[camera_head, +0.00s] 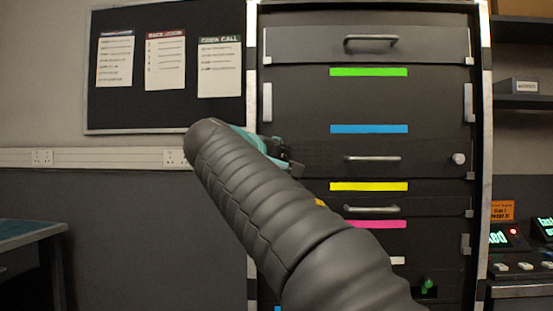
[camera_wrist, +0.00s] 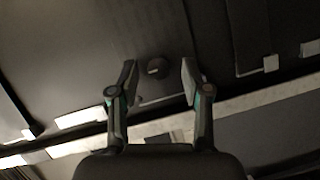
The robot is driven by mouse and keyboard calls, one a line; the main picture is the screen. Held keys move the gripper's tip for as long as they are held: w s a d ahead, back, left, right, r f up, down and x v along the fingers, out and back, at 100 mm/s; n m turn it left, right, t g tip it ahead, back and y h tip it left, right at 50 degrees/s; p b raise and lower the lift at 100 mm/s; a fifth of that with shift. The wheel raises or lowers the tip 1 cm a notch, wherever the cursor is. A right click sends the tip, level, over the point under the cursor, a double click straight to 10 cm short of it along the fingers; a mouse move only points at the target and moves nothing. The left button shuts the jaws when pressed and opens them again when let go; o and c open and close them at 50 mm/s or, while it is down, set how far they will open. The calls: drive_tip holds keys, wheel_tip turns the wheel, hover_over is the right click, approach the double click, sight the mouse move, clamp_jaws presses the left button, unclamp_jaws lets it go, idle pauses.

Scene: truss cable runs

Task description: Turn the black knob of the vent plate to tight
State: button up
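A small round black knob (camera_wrist: 157,67) shows in the wrist view on a dark panel, with a light mark across its face. It lies between my gripper's two fingertips (camera_wrist: 158,80) in the picture, with a gap on each side. The fingers are open and hold nothing. I cannot tell how far the knob is from the fingertips in depth. In the head view my gripper (camera_head: 285,156) is mostly behind my arm, in front of the dark rack (camera_head: 368,105). The black knob is hidden or cannot be made out there.
The rack front has bar handles (camera_head: 371,158), coloured label strips (camera_head: 368,129) and a pale round knob (camera_head: 458,159) at its right. A notice board (camera_head: 120,105) hangs at left. Devices with lit displays (camera_head: 509,238) stand at right. A blue-topped table (camera_head: 28,233) is at lower left.

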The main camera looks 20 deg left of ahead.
drive_tip(key=s+a+r, duration=0.1)
drive_tip(key=s, duration=1)
drive_tip(key=shift+s+a+r, duration=0.15)
drive_tip(key=shift+s+a, duration=0.25)
